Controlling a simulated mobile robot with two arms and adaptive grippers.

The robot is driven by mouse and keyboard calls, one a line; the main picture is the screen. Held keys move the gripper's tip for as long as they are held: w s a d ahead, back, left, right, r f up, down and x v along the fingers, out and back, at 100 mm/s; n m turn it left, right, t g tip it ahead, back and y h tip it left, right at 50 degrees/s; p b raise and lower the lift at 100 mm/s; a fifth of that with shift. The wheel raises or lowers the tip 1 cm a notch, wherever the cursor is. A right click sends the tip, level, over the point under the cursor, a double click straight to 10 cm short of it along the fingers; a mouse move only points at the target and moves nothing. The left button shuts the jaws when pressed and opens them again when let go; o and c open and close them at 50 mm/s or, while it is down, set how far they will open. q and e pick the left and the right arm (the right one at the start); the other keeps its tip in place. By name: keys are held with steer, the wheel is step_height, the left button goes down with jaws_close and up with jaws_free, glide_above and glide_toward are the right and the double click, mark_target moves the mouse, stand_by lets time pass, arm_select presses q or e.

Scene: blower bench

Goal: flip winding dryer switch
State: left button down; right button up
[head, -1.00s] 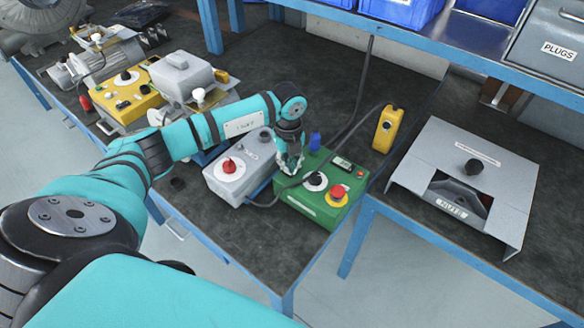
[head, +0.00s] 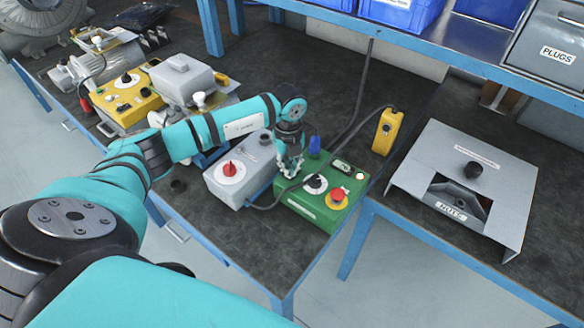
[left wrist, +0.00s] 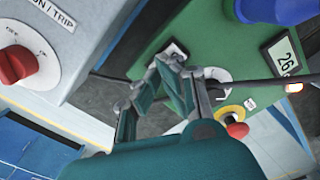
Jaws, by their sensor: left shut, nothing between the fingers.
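A green control box (head: 307,213) stands at the front edge of the bench. On top it has a black knob on a white dial (head: 315,184), a red button on a yellow ring (head: 337,196), a blue part (head: 315,144) and a small display (head: 342,165). My left gripper (head: 289,171) points down over the box's left side, left of the dial, shut and empty. In the left wrist view its fingertips (left wrist: 172,65) are close to a small dark switch (left wrist: 173,50) on the green top; I cannot tell whether they touch it. The fingers partly hide the dial. My right gripper is not in view.
A grey box with a red knob (head: 230,170) stands left of the green box. A dark cable (head: 264,206) runs beside the boxes. A yellow pendant (head: 387,131) lies behind right. A grey hooded unit (head: 458,150) stands on the right bench. Dark bench top is free behind the boxes.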

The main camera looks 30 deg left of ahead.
arm_select(q)
steer(key=shift+r+p, duration=1.8)
steer(key=shift+r, duration=1)
